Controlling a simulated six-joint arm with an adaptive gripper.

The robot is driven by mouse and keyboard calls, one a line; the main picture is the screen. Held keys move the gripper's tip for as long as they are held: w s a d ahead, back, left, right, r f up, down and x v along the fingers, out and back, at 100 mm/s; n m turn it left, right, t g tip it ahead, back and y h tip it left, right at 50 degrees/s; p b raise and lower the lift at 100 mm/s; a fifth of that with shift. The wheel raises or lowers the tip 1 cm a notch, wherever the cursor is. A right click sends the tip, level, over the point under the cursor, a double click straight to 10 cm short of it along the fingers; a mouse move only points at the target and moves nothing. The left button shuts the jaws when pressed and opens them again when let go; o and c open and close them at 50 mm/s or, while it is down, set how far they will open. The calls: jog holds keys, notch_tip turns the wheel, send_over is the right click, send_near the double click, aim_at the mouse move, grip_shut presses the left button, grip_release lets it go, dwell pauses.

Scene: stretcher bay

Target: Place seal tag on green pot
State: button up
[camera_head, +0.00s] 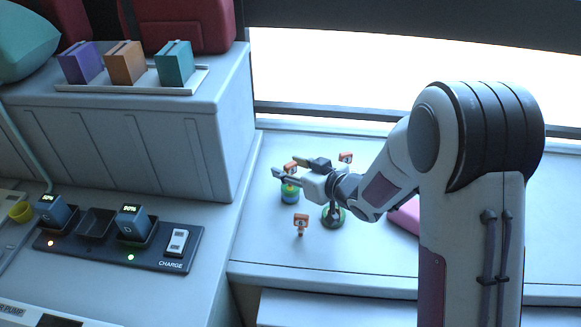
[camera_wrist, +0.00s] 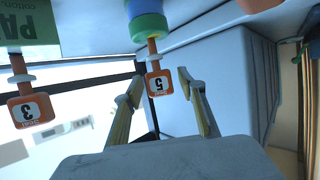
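An orange numbered seal tag (camera_head: 291,167) shows at my gripper, above a banded green and blue pot (camera_head: 289,195). In the wrist view this tag (camera_wrist: 159,85), with a 5, hangs inverted between my gripper's fingers (camera_wrist: 158,75), with gaps on both sides. Its stem runs toward the banded pot (camera_wrist: 149,27); I cannot tell whether it rests in it. My gripper (camera_head: 288,168) is open around the tag. A dark green pot (camera_head: 333,216) stands to the right, partly hidden under my wrist. Other orange tags stand at the front (camera_head: 301,220) and back (camera_head: 345,158); a tag marked 3 (camera_wrist: 30,110) shows at left in the wrist view.
A pink item (camera_head: 405,216) lies partly behind my arm. A charging dock (camera_head: 95,224) is on the left counter, below a raised cabinet (camera_head: 165,140) holding a tray of coloured boxes (camera_head: 128,88). The counter (camera_head: 265,245) front is clear. A green box (camera_wrist: 28,25) shows in the wrist view.

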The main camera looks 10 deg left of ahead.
jog(key=shift+r, duration=0.2)
jog(key=v, duration=1.2)
dwell(0.9)
jog(key=s+d+r+m+t+h, duration=0.1)
jog(key=s+d+r+m+h, duration=0.3)
jog(key=d, duration=0.5)
jog(key=s+d+r+m+h, duration=0.2)
jog(key=d+r+h, duration=0.35)
jog(key=d, duration=0.25)
jog(key=s+m+g, duration=0.3)
jog(key=s+g, duration=0.2)
jog(key=s, duration=1.7)
jog(key=shift+s+f, duration=0.35)
jog(key=shift+s, duration=0.05)
